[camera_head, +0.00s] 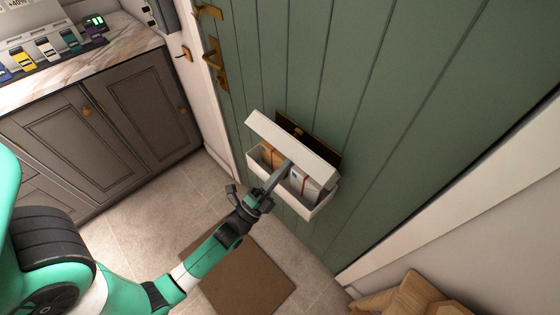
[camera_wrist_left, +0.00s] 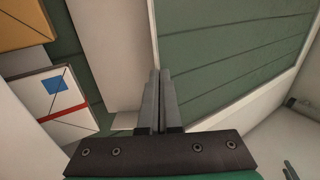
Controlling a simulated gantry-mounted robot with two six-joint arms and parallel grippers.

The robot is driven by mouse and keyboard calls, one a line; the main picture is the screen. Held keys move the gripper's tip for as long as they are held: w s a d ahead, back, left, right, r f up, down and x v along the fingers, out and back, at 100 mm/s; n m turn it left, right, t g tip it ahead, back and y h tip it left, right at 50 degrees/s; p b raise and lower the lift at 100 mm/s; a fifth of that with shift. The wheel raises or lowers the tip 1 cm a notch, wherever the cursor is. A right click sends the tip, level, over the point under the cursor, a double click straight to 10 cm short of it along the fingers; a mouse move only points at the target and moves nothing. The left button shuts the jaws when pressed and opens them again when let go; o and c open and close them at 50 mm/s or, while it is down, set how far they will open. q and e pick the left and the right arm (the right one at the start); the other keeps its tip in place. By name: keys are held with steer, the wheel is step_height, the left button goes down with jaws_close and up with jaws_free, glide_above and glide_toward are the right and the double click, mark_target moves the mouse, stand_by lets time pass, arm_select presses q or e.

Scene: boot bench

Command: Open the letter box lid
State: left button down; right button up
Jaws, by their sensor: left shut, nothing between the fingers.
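The white letter box (camera_head: 318,209) is mounted on the green door. Its lid (camera_head: 292,147) is raised at a tilt, leaving the front open. Inside are a brown parcel (camera_head: 268,156) and a white parcel (camera_head: 304,183) with a red band. My left gripper (camera_head: 287,164) is shut and empty, its fingertips at the lower edge of the lid; I cannot tell whether they touch it. The wrist view shows the closed fingers (camera_wrist_left: 160,97), with the brown parcel (camera_wrist_left: 22,24) and white parcel (camera_wrist_left: 55,100) to their left.
A brown mat (camera_head: 245,280) lies on the tiled floor below. A grey cabinet (camera_head: 130,125) stands at left, and a wooden piece of furniture (camera_head: 415,298) at bottom right.

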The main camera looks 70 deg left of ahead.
arm_select(q)
steer(key=shift+w+a+r+g+p, duration=0.15)
steer(key=shift+w+r+g+p, duration=0.1)
steer(key=shift+w+r+p, duration=0.3)
steer(key=shift+w+a+r+g+p, duration=0.15)
steer(key=shift+w+r+g+p, duration=0.15)
steer(key=shift+r, duration=0.35)
arm_select(e)
steer(key=shift+r, duration=1.55)
arm_select(q)
steer(key=r+b+v, duration=0.1)
steer(key=b+v, duration=0.1)
steer(key=v, duration=1.2)
steer(key=shift+s+r+b, duration=0.25)
steer(key=shift+s+b, duration=0.1)
steer(key=shift+b, duration=0.05)
arm_select(e)
steer(key=f, duration=0.2)
steer(key=shift+s+f, duration=0.4)
